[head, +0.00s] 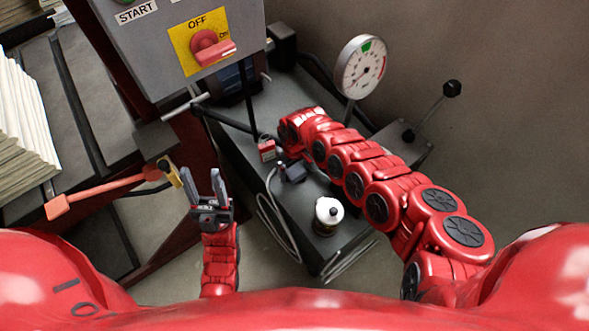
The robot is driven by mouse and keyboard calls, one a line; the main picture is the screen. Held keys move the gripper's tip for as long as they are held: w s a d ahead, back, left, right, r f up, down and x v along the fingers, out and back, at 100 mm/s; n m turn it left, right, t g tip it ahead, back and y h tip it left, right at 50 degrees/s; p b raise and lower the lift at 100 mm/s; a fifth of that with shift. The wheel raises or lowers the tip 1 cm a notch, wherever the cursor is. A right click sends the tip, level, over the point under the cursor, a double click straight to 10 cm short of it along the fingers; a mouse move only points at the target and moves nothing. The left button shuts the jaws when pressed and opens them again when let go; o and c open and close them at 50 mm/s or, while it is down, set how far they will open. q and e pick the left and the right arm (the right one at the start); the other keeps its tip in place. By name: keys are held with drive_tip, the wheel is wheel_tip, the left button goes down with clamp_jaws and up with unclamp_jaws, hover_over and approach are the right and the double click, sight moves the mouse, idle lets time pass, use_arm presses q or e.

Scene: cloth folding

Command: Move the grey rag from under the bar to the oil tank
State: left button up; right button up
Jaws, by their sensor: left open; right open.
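The oil tank appears to be the long dark grey box (262,183) on the floor in the middle, with a round gauge on a stem. I cannot make out a grey rag anywhere. The bar is not clear; a dark bar (228,120) with a light T-handle runs above the tank's left end. My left gripper (205,183) is open and empty, pointing up the picture, left of the tank. My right arm reaches in from the right over the tank. Its gripper is hidden beyond the wrist.
A control box with a red OFF switch (210,48) hangs at the top. The gauge (360,66) stands behind my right arm. A white-topped can (328,214) sits at the tank's near end. An orange-handled lever (110,190) lies left of my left gripper.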

sight(294, 171)
wheel_tip(294, 171, up, 12)
drive_tip(key=p, duration=0.1)
drive_tip(key=shift+s, duration=0.1)
idle(0.7)
